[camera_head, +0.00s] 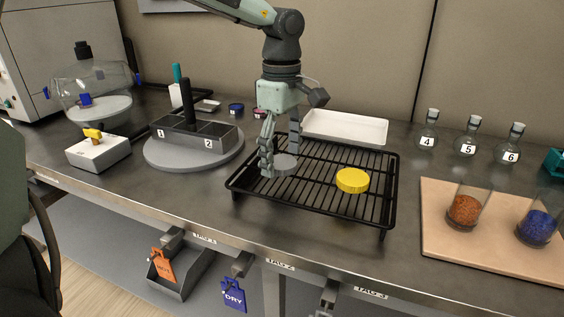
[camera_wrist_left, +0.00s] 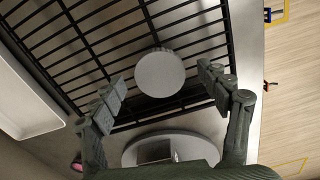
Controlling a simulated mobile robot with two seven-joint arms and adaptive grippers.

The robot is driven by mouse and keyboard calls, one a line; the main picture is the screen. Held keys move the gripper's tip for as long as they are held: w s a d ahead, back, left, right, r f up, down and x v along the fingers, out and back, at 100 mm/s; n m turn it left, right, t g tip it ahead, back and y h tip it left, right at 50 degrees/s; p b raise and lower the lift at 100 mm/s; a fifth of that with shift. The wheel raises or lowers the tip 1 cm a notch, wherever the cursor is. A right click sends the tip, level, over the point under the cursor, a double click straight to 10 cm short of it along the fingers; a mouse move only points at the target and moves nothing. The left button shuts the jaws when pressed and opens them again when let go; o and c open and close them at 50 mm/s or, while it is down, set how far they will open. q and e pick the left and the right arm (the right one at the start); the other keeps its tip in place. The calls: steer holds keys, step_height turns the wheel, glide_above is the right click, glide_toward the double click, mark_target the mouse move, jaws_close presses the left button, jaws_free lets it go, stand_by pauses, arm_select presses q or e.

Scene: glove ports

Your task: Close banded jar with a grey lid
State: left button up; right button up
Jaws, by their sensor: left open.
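The grey lid (camera_head: 286,167) is a flat round disc at the left part of the black wire rack (camera_head: 312,222). In the left wrist view the grey lid (camera_wrist_left: 160,74) shows between and just beyond the fingertips. My left gripper (camera_head: 280,158) points down over it with fingers spread; the wrist view shows the gripper (camera_wrist_left: 162,82) open, with gaps on both sides of the lid. I cannot pick out a banded jar in either view. My right gripper is not in view.
A yellow lid (camera_head: 352,181) lies on the rack's right part. A white tray (camera_head: 345,128) stands behind. A round grey turntable (camera_head: 193,158) with a divided box is left. Two glasses (camera_head: 466,208) (camera_head: 538,227) stand on a board (camera_head: 445,236) at right, stoppered flasks (camera_head: 469,143) behind.

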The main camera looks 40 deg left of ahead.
mark_target(277, 162)
arm_select(q)
steer(key=c, duration=0.9)
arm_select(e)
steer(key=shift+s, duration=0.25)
arm_select(q)
steer(key=shift+o, duration=0.2)
steer(key=shift+r, duration=0.55)
steer(key=r, duration=0.3)
steer(key=shift+s+a+r+b, duration=0.3)
steer(key=shift+a+r, duration=0.05)
steer(key=shift+a, duration=0.05)
steer(key=s+a+r, duration=0.6)
steer(key=s+a, duration=0.1)
steer(key=shift+s+a+b, duration=0.25)
steer(key=shift+a+b, duration=0.05)
steer(key=shift+b, duration=0.05)
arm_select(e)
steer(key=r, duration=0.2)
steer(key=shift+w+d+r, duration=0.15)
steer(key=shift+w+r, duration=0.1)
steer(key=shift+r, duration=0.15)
arm_select(q)
steer(key=shift+r, duration=0.1)
